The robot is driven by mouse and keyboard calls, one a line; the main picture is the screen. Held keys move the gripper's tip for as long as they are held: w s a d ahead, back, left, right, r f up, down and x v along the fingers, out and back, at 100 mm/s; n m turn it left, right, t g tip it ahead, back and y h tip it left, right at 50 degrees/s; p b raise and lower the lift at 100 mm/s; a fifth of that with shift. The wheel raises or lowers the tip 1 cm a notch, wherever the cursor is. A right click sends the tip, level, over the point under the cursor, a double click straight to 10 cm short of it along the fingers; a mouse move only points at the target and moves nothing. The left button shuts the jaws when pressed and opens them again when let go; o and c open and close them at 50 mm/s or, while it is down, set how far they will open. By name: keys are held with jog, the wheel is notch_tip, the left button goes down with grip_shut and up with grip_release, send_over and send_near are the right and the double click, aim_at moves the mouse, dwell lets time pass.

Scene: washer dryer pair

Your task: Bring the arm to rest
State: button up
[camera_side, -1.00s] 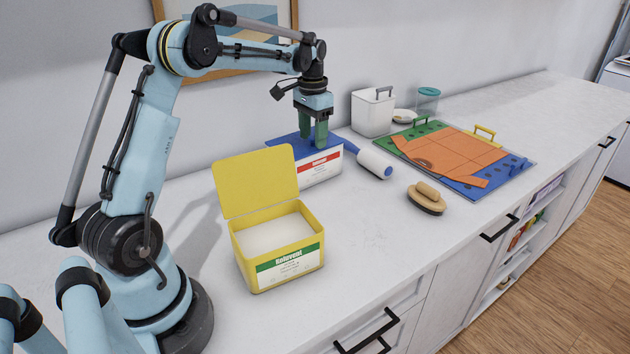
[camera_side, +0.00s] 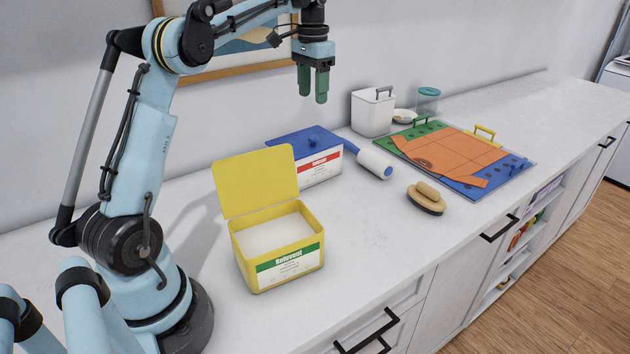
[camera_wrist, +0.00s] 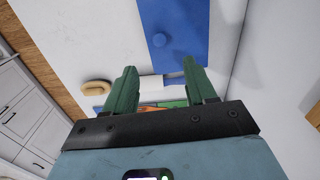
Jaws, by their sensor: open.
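My gripper (camera_side: 314,84) is raised above the counter in the side view, its two green fingers pointing down, apart and empty. The fingers are clear of the lid. In the wrist view my gripper (camera_wrist: 160,88) shows its fingers spread with nothing between them. The blue lid (camera_wrist: 178,40) shows beyond the fingertips.
A yellow box (camera_side: 277,246) with its lid open stands at the front. A lint roller (camera_side: 375,163), a brush (camera_side: 426,198), a white canister (camera_side: 372,112) and a colored board (camera_side: 483,190) with orange cloth lie to the right.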

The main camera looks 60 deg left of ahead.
jog(key=shift+r, duration=0.45)
jog(key=s+d+t, duration=0.2)
jog(key=d, duration=0.4)
jog(key=s+d+t, duration=0.1)
jog(key=s+d, duration=0.2)
jog(key=d, duration=0.4)
jog(key=s+d+f+t, duration=0.4)
jog(key=s+d+f, duration=0.5)
jog(key=s+d, duration=0.1)
jog(key=shift+s+m, duration=0.15)
jog(key=shift+m, duration=0.15)
jog(key=shift+c, duration=0.4)
